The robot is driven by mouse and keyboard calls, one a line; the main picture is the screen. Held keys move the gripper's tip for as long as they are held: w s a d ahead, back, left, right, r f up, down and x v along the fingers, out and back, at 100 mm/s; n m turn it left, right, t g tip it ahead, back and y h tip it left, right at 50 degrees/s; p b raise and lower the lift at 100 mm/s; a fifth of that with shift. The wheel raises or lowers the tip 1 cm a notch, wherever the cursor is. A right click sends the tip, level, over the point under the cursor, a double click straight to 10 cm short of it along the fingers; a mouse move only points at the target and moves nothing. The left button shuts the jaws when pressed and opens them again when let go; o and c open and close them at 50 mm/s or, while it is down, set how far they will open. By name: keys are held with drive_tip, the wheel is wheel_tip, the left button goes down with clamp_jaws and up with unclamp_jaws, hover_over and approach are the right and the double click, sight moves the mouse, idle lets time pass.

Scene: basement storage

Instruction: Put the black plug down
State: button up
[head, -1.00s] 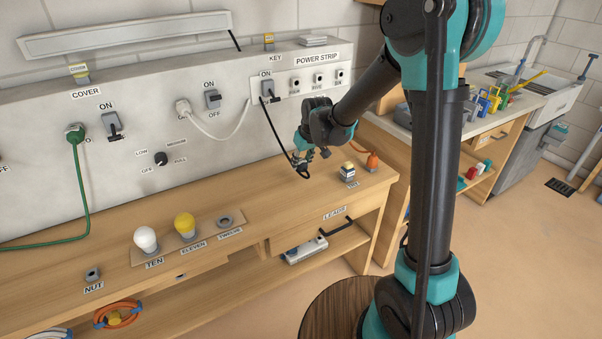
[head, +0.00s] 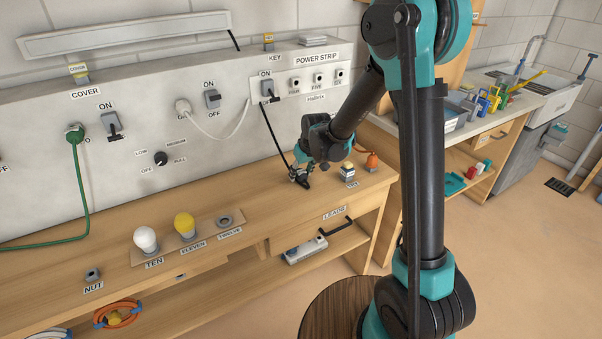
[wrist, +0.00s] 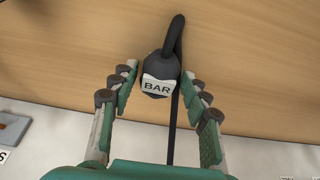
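The black plug (wrist: 160,68), with a white label reading BAR, is between the fingers of my gripper (wrist: 160,88) in the wrist view. The fingers are spread, with a visible gap on each side of the plug. In the head view my gripper (head: 300,174) is low over the right part of the wooden bench (head: 240,200). The plug (head: 303,183) appears to rest on the bench top there, partly hidden by the gripper. Its black cord (head: 271,130) runs up to the power strip (head: 316,83) on the wall panel.
Two bulbs, white (head: 145,239) and yellow (head: 185,225), stand further left.

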idle(0.3)
drive_tip(key=v, duration=1.2)
drive_tip(key=s+d+f+m, duration=0.2)
drive_tip(key=s+d, duration=0.5)
drive_tip(key=s+d+f+m+h, duration=0.1)
drive_tip(key=s+d+f+m, duration=0.1)
drive_tip(key=s+d, duration=0.6)
drive_tip(key=s+d+f+m+h, duration=0.1)
drive_tip(key=s+d+f+m, duration=0.1)
drive_tip(key=s+d+f, duration=0.2)
drive_tip(key=shift+s+d+f+m+t, duration=0.1)
drive_tip(key=shift+s+d+m+t, duration=0.3)
drive_tip(key=shift+s+d, duration=1.5)
drive_tip(key=shift+w, duration=0.1)
